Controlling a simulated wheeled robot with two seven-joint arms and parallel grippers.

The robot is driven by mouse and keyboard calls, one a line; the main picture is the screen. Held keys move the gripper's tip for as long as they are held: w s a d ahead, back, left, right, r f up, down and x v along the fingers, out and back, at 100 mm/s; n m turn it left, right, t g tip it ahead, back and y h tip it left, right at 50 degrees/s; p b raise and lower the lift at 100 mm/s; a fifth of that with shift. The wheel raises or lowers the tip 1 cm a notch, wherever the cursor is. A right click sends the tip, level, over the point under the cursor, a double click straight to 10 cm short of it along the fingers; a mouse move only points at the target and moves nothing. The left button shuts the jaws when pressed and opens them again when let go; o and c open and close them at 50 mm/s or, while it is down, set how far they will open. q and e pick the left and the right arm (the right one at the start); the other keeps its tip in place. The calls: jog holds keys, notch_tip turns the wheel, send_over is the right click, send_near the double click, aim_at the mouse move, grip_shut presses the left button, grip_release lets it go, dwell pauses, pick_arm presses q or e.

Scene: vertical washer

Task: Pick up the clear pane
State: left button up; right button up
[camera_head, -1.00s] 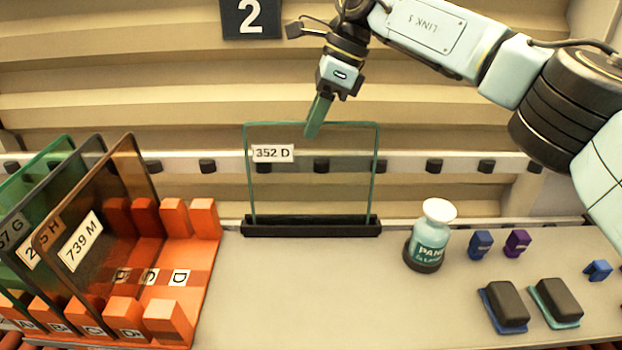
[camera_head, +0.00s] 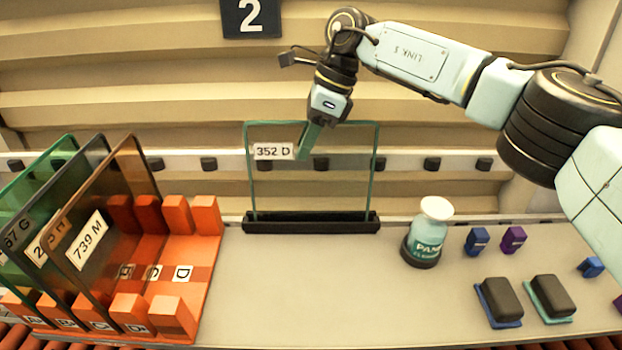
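The clear pane (camera_head: 330,185) stands upright in a black slotted base (camera_head: 312,225) at the back middle of the counter. It has a thin green edge and a white label reading "352 D" at its upper left. My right gripper (camera_head: 304,155) points down at the pane's upper middle, with its green fingertips overlapping the pane below its top edge. The fingers show nearly edge-on, so I cannot tell whether they straddle the pane or are closed on it. My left gripper is not in view.
An orange rack (camera_head: 205,262) at the left holds a green, a grey and a brown pane (camera_head: 128,190). A bottle (camera_head: 427,235) with a white top stands right of the base. Dark pads (camera_head: 501,298) and small blue and purple blocks (camera_head: 514,238) lie further right. The counter's front middle is clear.

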jog(key=shift+f, duration=0.1)
grip_shut()
jog(key=shift+r, duration=0.2)
dwell(1.1)
